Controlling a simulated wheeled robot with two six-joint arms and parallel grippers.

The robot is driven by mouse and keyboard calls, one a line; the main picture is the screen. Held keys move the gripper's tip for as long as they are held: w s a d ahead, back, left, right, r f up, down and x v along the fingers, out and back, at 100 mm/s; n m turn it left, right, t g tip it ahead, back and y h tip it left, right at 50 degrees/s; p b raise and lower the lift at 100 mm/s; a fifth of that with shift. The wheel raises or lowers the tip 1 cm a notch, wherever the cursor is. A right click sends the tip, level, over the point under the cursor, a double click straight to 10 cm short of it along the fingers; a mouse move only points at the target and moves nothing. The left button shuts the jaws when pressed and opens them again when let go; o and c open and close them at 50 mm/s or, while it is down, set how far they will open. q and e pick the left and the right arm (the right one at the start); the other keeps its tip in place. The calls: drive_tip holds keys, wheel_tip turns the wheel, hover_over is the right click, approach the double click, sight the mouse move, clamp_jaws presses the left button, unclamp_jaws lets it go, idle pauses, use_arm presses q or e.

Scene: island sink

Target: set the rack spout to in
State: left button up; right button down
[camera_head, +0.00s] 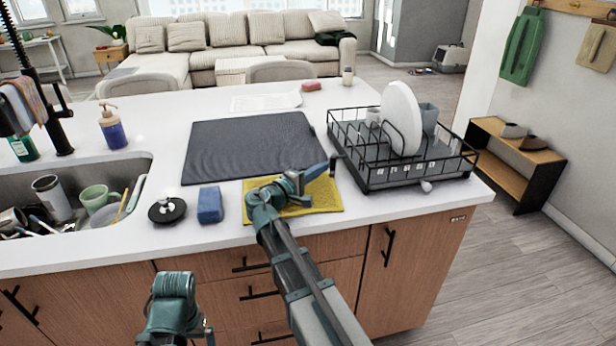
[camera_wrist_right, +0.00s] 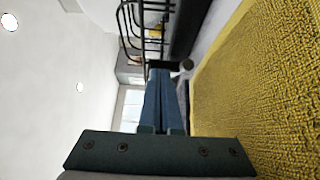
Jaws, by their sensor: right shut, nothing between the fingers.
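The black wire dish rack (camera_head: 400,178) stands at the right end of the island.
A white plate (camera_head: 401,115) and a grey cup (camera_head: 429,118) stand in the rack. A dark mat (camera_head: 250,146) lies behind my right gripper. A blue sponge (camera_head: 210,205) and a black sink stopper (camera_head: 167,210) lie left of the cloth. The sink holds several dishes.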

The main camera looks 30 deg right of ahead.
drive_tip(key=shift+x, duration=0.95)
drive_tip(key=shift+s+d+n+t+y, duration=0.45)
drive_tip(key=shift+s+n+t, duration=0.15)
drive_tip(key=shift+s+t, duration=0.2)
drive_tip(key=shift+s+d+n+t+y, duration=0.3)
drive_tip(key=shift+d+n+t+y, duration=0.25)
drive_tip(key=shift+t, duration=0.35)
drive_tip(key=shift+s+d, duration=0.2)
drive_tip(key=shift+d, duration=0.45)
drive_tip(key=shift+s, duration=0.1)
